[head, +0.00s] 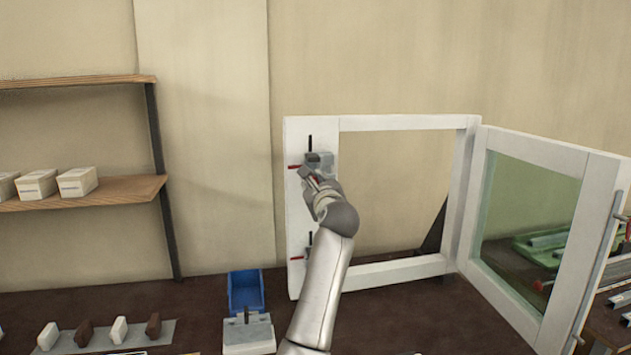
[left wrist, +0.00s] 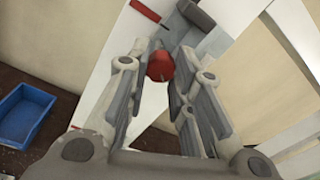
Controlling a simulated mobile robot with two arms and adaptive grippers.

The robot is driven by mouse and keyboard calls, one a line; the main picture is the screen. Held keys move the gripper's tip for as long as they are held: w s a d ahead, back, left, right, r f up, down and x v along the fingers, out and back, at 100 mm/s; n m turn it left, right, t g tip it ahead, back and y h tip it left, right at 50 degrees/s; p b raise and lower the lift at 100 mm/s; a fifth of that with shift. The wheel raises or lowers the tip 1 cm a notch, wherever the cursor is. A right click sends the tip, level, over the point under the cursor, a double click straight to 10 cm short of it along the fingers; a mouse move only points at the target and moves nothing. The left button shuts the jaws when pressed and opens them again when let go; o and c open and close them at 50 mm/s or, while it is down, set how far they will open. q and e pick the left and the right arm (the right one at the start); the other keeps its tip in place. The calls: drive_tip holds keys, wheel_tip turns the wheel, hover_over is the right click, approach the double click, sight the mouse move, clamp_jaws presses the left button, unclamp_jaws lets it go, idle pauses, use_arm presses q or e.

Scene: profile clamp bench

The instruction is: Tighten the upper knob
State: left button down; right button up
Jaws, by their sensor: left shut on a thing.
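A white window frame (head: 297,215) stands on the bench with two clamps on its left post. The upper clamp (head: 320,159) is grey with a red handle and a dark upright bar. The lower clamp (head: 308,244) is partly hidden behind my arm. My left gripper (head: 314,180) is at the upper clamp and hides its knob in the head view. In the left wrist view, the round red upper knob (left wrist: 160,66) sits between the fingertips of my left gripper (left wrist: 162,76), which is shut on it. My right gripper is not in view.
The glazed sash (head: 470,240) is swung open to the right. A blue bin (head: 246,291) stands left of the frame, also in the left wrist view (left wrist: 24,115). A grey block (head: 249,334) is before it. Small handles lie on a grey mat (head: 100,338). Shelves (head: 85,190) hold boxes.

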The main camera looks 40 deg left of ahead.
use_arm(q)
drive_tip(key=shift+m+g+p, duration=0.3)
drive_tip(key=shift+m+p, duration=3.95)
drive_tip(key=shift+m, duration=0.65)
drive_tip(key=c, duration=1.2)
unclamp_jaws()
drive_tip(key=shift+c, duration=0.2)
drive_tip(key=v, duration=1.2)
